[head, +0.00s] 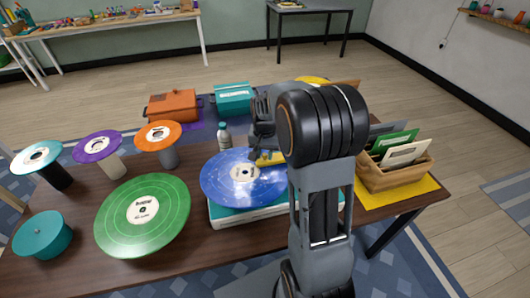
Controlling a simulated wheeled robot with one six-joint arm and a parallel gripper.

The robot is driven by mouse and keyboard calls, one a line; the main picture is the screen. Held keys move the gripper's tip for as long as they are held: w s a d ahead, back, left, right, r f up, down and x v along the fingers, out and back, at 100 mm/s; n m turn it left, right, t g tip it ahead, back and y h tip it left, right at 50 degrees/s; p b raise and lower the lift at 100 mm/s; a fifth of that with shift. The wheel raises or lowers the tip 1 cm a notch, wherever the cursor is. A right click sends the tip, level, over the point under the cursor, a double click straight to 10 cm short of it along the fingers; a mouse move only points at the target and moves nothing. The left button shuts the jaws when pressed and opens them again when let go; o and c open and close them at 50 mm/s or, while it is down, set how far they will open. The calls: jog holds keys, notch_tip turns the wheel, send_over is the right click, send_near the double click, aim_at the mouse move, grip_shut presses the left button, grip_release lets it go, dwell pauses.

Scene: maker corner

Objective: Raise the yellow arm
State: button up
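A turntable (232,214) with a teal and white base stands on the table, with a blue record (228,186) on it. A small yellow part (266,159), which looks like the yellow arm, shows at the record's back right. The rest of it is hidden behind my arm. My gripper (264,150) is just above or at this yellow part. I cannot tell whether it touches it, or whether its fingers are open or shut.
Left of the turntable are a large green record (142,214), a teal round box (42,236) and teal, purple and orange discs on stands. A small bottle (224,137) stands close behind the blue record. A wooden crate of sleeves (400,178) stands right of my arm.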

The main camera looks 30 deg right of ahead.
grip_shut()
